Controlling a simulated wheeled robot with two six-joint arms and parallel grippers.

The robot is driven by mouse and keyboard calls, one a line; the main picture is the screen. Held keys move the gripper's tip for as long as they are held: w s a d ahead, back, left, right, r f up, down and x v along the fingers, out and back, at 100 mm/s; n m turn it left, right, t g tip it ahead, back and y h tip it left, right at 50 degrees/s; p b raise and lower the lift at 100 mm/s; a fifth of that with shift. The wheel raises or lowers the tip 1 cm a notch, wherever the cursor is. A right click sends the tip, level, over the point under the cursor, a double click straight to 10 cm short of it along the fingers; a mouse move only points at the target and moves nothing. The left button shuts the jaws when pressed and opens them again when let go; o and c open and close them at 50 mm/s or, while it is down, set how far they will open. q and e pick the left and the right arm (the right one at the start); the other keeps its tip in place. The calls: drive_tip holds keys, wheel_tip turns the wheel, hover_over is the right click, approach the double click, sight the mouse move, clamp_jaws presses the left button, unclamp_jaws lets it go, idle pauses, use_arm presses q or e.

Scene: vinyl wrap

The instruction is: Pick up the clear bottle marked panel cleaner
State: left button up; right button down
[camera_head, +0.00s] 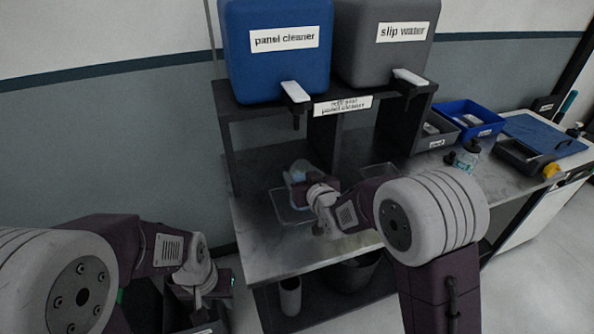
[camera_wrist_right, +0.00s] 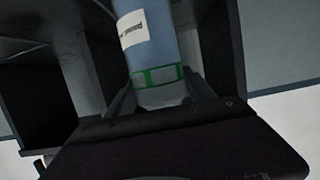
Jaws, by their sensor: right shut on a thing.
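The clear bottle (camera_wrist_right: 135,35) holds blue liquid. It has a white label whose print I read only in part, and a green-marked band near one end. My right gripper (camera_wrist_right: 160,90) is shut on it, with a finger on either side. In the head view the bottle (camera_head: 299,171) shows at my right gripper (camera_head: 298,185), in front of the shelf stand's opening and over the left clear tray; the gripper partly hides it. My left gripper (camera_head: 218,284) is low at the left, below the bench top; its fingers are too dark and small to read.
A blue tank (camera_head: 278,70) marked panel cleaner and a grey tank (camera_head: 385,60) marked slip water stand on the dark shelf (camera_head: 262,108), each with a white tap. Clear trays (camera_head: 284,208) lie below. Another bottle (camera_head: 467,158) and bins (camera_head: 470,112) stand right.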

drive_tip(key=s+d+b, duration=0.4)
drive_tip(key=s+b, duration=0.5)
drive_tip(key=s, duration=0.4)
drive_tip(key=shift+b, duration=0.3)
